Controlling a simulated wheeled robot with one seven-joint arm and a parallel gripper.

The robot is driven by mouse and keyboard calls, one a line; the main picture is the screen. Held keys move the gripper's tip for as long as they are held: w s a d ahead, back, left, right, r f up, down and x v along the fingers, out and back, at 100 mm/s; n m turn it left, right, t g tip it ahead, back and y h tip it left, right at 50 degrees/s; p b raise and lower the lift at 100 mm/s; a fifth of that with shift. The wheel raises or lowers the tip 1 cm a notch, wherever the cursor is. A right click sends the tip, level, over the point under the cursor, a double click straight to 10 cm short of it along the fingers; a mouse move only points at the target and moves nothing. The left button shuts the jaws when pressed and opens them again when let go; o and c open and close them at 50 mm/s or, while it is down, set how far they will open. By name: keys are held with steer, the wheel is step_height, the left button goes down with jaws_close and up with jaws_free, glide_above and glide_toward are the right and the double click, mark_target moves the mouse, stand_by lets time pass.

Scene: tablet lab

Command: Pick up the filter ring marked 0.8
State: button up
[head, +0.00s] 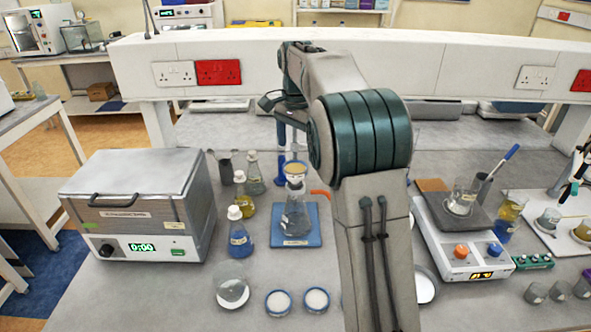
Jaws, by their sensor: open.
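Two blue-rimmed rings with white faces lie side by side on the bench front, a left one (278,302) and a right one (316,300). They look like filter rings, but no marking is readable, so I cannot tell which is 0.8. My gripper (286,128) is at the back of the bench, beyond the flask and well away from both rings. It is small and partly hidden by my wrist and the things around it. It is open, and I see nothing held in it.
A filter flask (296,218) with a funnel stands on a blue mat (283,242) behind the rings. Left are a glass dish (233,292), stoppered bottles (239,236) and a heating box (143,205). My arm hides the middle.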

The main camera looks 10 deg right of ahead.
mark_target(295, 169)
steer(key=shift+w+a+f+p, duration=0.1)
steer(key=shift+f+p, duration=0.15)
steer(key=shift+f, duration=0.75)
steer(key=shift+w+f+p, duration=0.15)
steer(key=shift+f+p, duration=0.05)
steer(key=shift+f, duration=0.8)
steer(key=shift+w+a+f+p, duration=0.1)
steer(key=shift+f+p, duration=0.15)
steer(key=shift+f, duration=0.75)
steer(key=c, duration=1.1)
